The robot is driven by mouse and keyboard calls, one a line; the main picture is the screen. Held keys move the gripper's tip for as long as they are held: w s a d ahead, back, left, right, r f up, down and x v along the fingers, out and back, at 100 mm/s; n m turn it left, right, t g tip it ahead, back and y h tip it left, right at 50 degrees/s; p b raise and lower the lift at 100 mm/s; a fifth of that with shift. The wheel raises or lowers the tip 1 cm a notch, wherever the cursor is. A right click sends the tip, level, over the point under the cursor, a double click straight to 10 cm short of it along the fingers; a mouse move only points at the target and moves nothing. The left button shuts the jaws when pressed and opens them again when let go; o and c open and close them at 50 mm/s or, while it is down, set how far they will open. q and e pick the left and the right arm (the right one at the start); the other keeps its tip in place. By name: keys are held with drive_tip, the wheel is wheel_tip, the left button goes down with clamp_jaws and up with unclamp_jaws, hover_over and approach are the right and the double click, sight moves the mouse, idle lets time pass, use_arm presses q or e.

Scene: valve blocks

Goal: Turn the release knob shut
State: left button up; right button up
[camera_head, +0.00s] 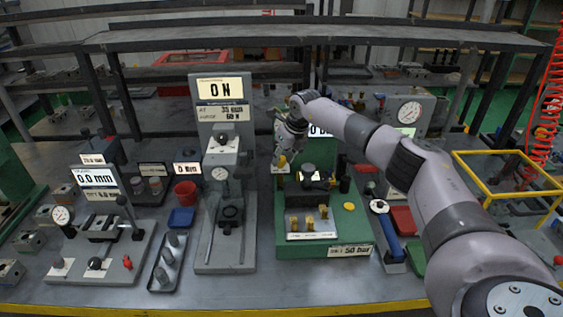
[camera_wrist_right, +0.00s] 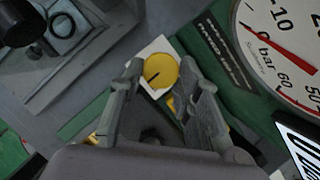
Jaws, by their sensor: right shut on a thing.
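The release knob is a round yellow knob (camera_wrist_right: 162,71) with a dark pointer line lying diagonally, on a white plate (camera_wrist_right: 146,55). In the head view the small yellow knob (camera_head: 282,160) sits at the back left of the green valve stand (camera_head: 350,225), partly covered by my gripper. My right gripper (camera_head: 284,152) reaches down onto it from above. In the wrist view the fingers of my right gripper (camera_wrist_right: 160,72) stand on both sides of the knob and are shut on it. My left gripper is not in view.
A pressure gauge (camera_wrist_right: 290,40) with a red needle is close beside the right gripper. Several brass pieces stand on a light plate (camera_head: 311,232) at the stand's front. A grey press (camera_head: 226,250) stands to the left. A blue-handled tool (camera_head: 388,238) lies to the right.

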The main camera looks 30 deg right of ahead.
drive_tip(key=n+b, duration=0.1)
drive_tip(key=n, duration=0.1)
drive_tip(key=n+y+b, duration=0.1)
drive_tip(key=n, duration=0.1)
drive_tip(key=shift+w+d+g+y, duration=0.15)
drive_tip(key=shift+d+g+y, duration=0.05)
drive_tip(key=shift+g+y, duration=0.1)
drive_tip(key=shift+d+n+g+y+b, duration=0.15)
drive_tip(key=shift+n+g+y+b, duration=0.4)
drive_tip(key=shift+n, duration=0.85)
drive_tip(key=shift+t, duration=0.25)
drive_tip(key=o, duration=1.1)
drive_tip(key=shift+o, duration=0.2)
drive_tip(key=shift+r, duration=0.2)
drive_tip(key=v, duration=1.1)
drive_tip(key=shift+r, duration=0.35)
